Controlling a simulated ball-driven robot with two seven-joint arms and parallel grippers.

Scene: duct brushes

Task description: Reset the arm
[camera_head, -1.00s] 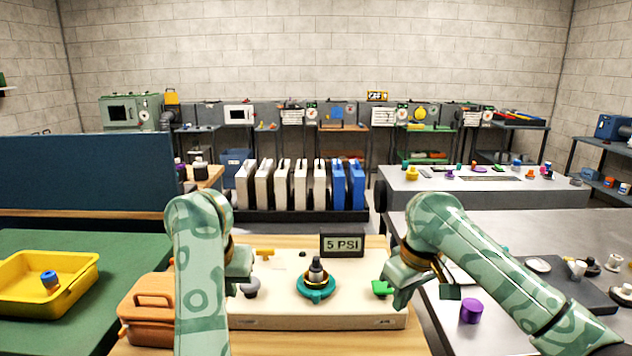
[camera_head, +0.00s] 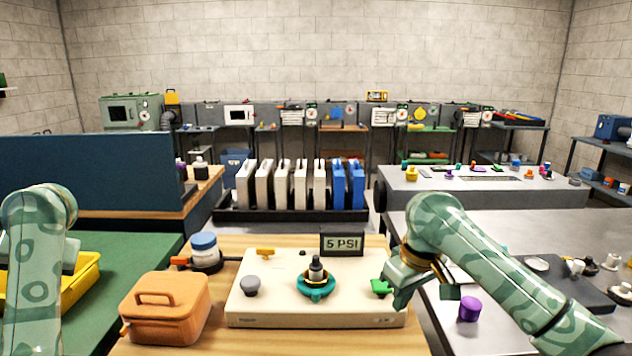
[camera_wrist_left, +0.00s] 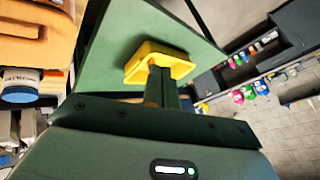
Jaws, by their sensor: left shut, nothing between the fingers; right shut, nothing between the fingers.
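My left arm stands at the far left, over the green table (camera_head: 140,262) and in front of the yellow tray (camera_head: 82,285). In the left wrist view, my left gripper (camera_wrist_left: 162,88) is shut and empty, its fingers pointing toward the yellow tray (camera_wrist_left: 150,55). The tray's contents are hidden. My right gripper (camera_head: 399,298) is shut and empty at the right end of the cream device (camera_head: 270,305), close beside its green knob (camera_head: 379,287); I cannot tell whether they touch.
An orange box (camera_head: 165,310) stands left of the device. A blue-topped jar (camera_head: 205,252) stands behind the box. A "5 PSI" display (camera_head: 342,243) stands at the device's back. A purple cylinder (camera_head: 469,308) sits on the grey table at right. A blue panel (camera_head: 90,170) rises behind the green table.

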